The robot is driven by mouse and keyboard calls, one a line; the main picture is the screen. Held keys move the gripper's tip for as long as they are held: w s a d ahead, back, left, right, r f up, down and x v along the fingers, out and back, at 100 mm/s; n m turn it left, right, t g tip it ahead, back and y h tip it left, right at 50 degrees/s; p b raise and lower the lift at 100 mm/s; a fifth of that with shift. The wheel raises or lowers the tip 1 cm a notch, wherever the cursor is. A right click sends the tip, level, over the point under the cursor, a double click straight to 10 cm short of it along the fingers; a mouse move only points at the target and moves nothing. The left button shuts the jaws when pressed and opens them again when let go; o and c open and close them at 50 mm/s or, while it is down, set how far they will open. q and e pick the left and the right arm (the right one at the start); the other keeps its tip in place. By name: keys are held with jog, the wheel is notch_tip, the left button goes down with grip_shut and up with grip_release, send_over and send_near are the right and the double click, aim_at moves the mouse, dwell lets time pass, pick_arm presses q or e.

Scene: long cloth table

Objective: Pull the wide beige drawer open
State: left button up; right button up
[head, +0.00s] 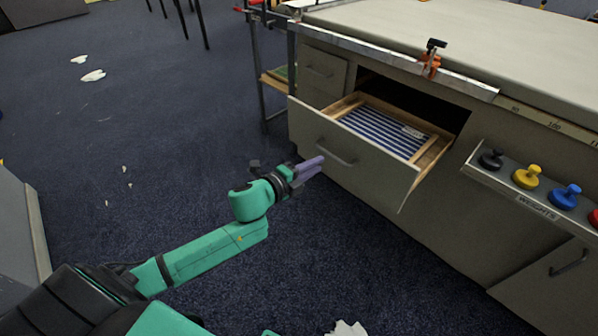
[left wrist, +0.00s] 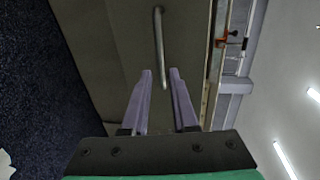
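The wide beige drawer (head: 350,150) stands partly out of the cabinet, and its wooden inside with a blue-and-white striped liner (head: 385,129) shows. Its grey bar handle (head: 336,153) is on the front panel. My left gripper (head: 316,166) is just in front of the drawer front, beside the handle. My right gripper is not in view.
A ledge with coloured weights (head: 527,176) sticks out right of the drawer. A smaller drawer (head: 322,71) at the left is shut. An orange clamp (head: 431,60) sits on the table edge. The carpet (head: 150,130) left of the cabinet is mostly free.

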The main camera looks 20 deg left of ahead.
pick_arm(q)
jog(key=v, duration=0.6)
jog(key=shift+s, duration=0.2)
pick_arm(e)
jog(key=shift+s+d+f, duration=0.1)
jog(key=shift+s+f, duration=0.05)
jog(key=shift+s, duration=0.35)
